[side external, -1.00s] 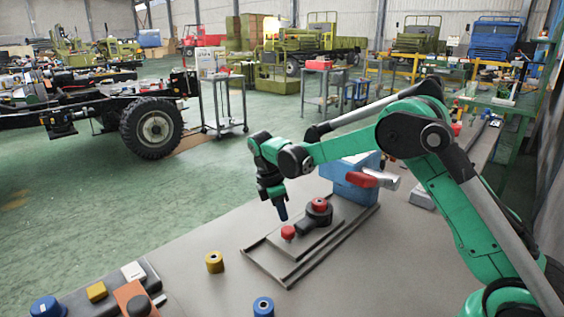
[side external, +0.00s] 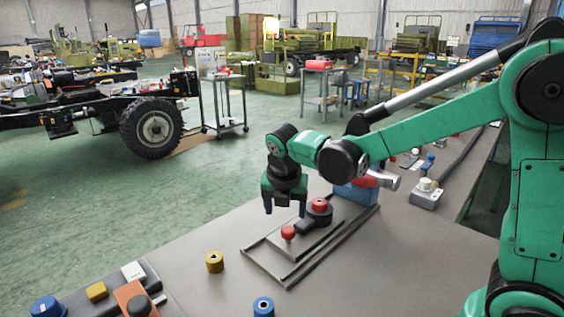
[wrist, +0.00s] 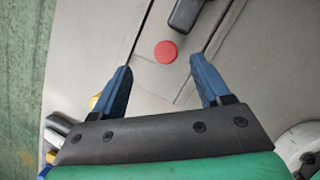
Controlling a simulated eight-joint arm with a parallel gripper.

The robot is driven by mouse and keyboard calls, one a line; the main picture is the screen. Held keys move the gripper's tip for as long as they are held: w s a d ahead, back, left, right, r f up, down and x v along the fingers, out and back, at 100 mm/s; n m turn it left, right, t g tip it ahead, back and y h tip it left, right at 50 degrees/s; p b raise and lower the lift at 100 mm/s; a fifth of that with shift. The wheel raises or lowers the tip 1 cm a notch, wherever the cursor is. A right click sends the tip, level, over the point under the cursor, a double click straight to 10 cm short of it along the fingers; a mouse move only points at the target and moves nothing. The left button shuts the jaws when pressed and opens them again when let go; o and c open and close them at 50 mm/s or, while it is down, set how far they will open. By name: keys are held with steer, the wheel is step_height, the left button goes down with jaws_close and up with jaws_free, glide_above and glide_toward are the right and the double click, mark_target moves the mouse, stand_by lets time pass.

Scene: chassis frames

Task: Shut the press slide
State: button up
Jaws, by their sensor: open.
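The press slide (side external: 290,258) is a flat grey plate between rails on the bench. A red knob (side external: 288,232) stands at its near left end, and a black part with a red top (side external: 319,206) sits behind it. My gripper (side external: 285,208) is open and empty, pointing down above the left side of the slide. In the wrist view the red knob (wrist: 166,52) shows just beyond the gap between my blue fingertips (wrist: 162,66), apart from both. Part of the black piece (wrist: 187,14) shows at the top edge. A blue block (side external: 355,192) at the slide's far end is partly hidden by my arm.
A red and grey hammer-like tool (side external: 378,179) lies at the blue block. An orange block (side external: 133,298) and a blue knob (side external: 47,308) are at front left. Bare bench lies right of the slide.

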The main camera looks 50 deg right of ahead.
mark_target(288, 229)
steer(key=shift+s+f+n+t, duration=0.35)
steer(key=shift+s+n, duration=0.2)
steer(key=shift+n, duration=0.45)
steer(key=shift+x, duration=2.7)
jaws_close()
